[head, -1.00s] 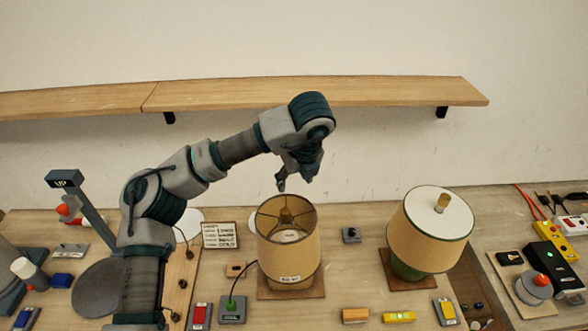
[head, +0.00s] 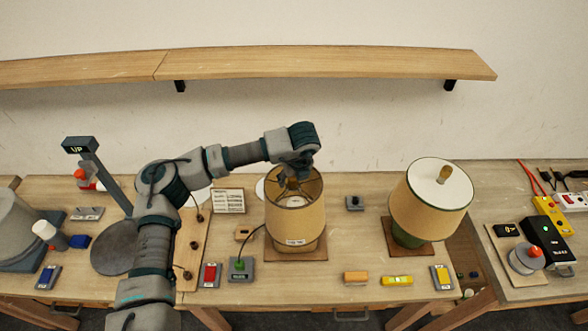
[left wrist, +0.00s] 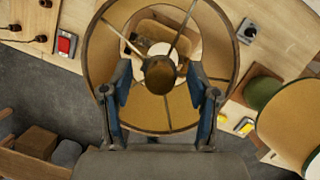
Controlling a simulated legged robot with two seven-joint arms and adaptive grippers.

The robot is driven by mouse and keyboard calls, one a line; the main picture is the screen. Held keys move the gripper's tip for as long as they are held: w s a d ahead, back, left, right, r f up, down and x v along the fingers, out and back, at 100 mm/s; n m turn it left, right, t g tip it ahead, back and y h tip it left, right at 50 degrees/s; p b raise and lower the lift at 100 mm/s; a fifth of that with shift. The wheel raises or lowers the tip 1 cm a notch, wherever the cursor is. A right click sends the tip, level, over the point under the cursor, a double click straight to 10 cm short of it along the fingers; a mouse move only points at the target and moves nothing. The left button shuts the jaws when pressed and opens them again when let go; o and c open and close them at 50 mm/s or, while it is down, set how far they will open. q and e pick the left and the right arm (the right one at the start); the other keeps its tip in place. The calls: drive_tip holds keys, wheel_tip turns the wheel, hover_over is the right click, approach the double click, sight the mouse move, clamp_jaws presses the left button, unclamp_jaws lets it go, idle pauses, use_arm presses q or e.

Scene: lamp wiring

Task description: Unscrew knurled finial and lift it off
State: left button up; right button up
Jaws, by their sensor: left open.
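The middle lamp has an open-topped tan shade (head: 295,217) and stands on a brown board (head: 312,253). In the left wrist view the shade (left wrist: 228,50) opens below the gripper, with thin spokes meeting at a round, dark brass finial (left wrist: 159,74). My left gripper (head: 293,181) points down at the top of the shade in the head view. In the left wrist view the open fingers (left wrist: 160,90) stand on either side of the finial, with gaps between. Whether the fingertips are level with it I cannot tell. The right gripper is not in view.
A second lamp with a closed white top (head: 437,178) and brass knob (head: 445,174) stands to the right. A grey box with a green button (head: 241,268) and a red switch (head: 209,274) lie front left. A shelf (head: 330,63) runs along the wall.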

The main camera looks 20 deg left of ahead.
use_arm(q)
drive_tip(key=shift+f, duration=0.2)
clamp_jaws()
drive_tip(key=c, duration=0.8)
unclamp_jaws()
drive_tip(key=n, duration=0.1)
drive_tip(key=n+b, duration=0.1)
drive_tip(key=n+g+b, duration=0.1)
drive_tip(key=shift+w+d+f+n+y, duration=0.1)
drive_tip(key=shift+f+n+y, duration=0.15)
drive_tip(key=shift+n+y, duration=0.15)
drive_tip(key=shift+c, duration=0.2)
drive_tip(key=n+g, duration=0.1)
drive_tip(key=n, duration=0.2)
drive_tip(key=shift+r+n, duration=0.1)
drive_tip(key=shift+n, duration=0.2)
drive_tip(key=n+g, duration=0.1)
drive_tip(key=n, duration=0.3)
drive_tip(key=shift+r, duration=0.2)
drive_tip(key=o, duration=0.6)
drive_tip(key=shift+c, duration=0.2)
drive_tip(key=shift+r, duration=0.1)
